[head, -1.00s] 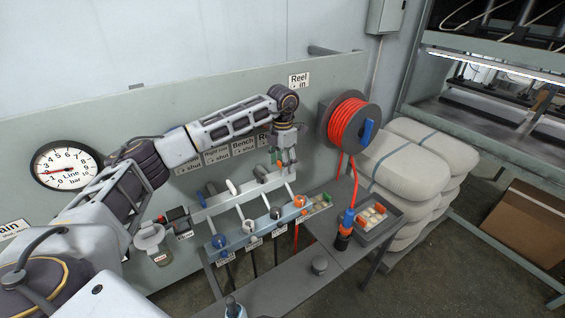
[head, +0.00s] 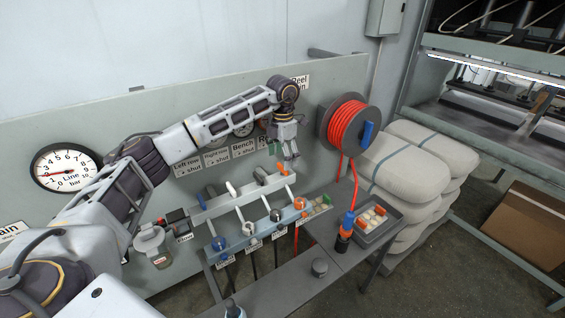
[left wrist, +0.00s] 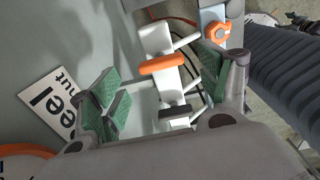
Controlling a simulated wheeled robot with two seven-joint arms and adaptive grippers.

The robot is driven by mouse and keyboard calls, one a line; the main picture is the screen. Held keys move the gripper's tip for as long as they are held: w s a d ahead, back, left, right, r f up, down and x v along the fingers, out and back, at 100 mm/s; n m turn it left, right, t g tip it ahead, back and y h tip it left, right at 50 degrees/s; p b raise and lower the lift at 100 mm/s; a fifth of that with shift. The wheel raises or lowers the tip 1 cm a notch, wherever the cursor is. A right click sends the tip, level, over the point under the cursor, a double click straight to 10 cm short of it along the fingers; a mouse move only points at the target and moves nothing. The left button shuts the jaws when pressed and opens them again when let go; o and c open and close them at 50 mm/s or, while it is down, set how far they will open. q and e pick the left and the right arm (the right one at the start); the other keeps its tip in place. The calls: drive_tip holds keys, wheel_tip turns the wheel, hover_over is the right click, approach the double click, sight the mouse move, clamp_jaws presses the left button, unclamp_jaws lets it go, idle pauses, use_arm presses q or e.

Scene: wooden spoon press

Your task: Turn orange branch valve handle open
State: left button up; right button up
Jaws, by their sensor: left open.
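The orange valve handle (head: 283,168) sits at the right end of the grey manifold bar on the wall panel. In the left wrist view the orange handle (left wrist: 161,64) lies crosswise over the pale bar, with a dark handle (left wrist: 175,112) beside it. My left gripper (head: 283,153) is open just above the orange handle. In the left wrist view my left gripper's green-padded fingers (left wrist: 165,88) are spread wide, with the handle between and beyond them. I see no contact with it. My right gripper is not in view.
White (head: 231,189) and dark (head: 260,173) handles stand along the same bar. An orange outlet knob (head: 300,204) is on the front rail. The red hose reel (head: 348,122) is close to the right of my gripper. A round gauge (head: 66,167) hangs at left.

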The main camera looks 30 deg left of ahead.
sight(282, 166)
use_arm(q)
wheel_tip(282, 166, up, 9)
drive_tip(key=shift+f, duration=0.15)
idle(0.4)
idle(0.5)
